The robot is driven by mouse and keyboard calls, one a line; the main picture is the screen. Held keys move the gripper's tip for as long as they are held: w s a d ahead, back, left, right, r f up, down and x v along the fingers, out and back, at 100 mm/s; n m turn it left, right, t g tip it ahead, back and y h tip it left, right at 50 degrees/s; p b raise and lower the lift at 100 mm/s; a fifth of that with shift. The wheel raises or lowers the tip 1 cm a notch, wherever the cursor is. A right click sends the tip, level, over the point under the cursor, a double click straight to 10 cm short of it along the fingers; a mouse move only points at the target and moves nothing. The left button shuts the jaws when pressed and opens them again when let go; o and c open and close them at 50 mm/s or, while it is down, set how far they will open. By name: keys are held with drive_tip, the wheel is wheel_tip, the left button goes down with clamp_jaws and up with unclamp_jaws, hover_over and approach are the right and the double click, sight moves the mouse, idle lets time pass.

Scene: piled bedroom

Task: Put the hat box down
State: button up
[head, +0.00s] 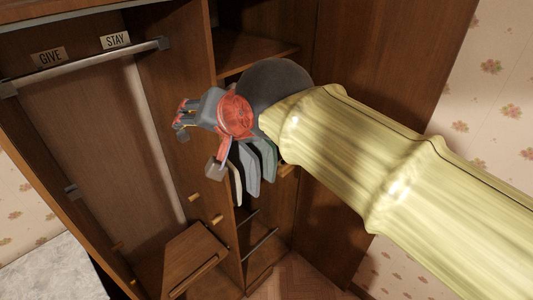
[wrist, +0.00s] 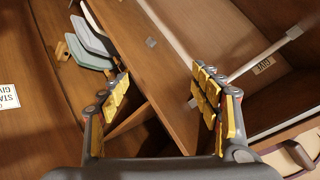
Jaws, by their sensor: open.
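My gripper (head: 198,145) is open and empty, in front of the wardrobe's middle divider. In the wrist view its two yellow-padded fingers (wrist: 163,92) stand wide apart, with a wooden panel behind the gap. I cannot clearly identify the hat box. In the wrist view a pale rounded object with a dark band (wrist: 302,156) is cut off at the lower right, beyond a wooden edge and apart from the fingers. It may be the hat box, but too little of it shows to tell.
The open wooden wardrobe has a rail (head: 90,66) with GIVE (head: 49,57) and STAY (head: 115,40) labels above it. Grey-green slabs (head: 251,170) hang close below my gripper; they also show in the wrist view (wrist: 92,36). An empty upper shelf (head: 250,50) is behind.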

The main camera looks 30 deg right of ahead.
drive_tip(key=s+d+f+n+g, duration=0.2)
drive_tip(key=s+f+n, duration=0.1)
drive_tip(key=s+f, duration=0.5)
drive_tip(key=s+d+f+n+g+h, duration=0.1)
drive_tip(key=s+d+f+n+g, duration=0.1)
drive_tip(key=s+f, duration=0.6)
wheel_tip(320, 180, down, 5)
drive_tip(key=shift+s+d+f+n+g, duration=0.15)
drive_tip(key=shift+f+n+g, duration=0.05)
drive_tip(key=shift+n+g, duration=0.6)
drive_tip(key=shift+f, duration=0.1)
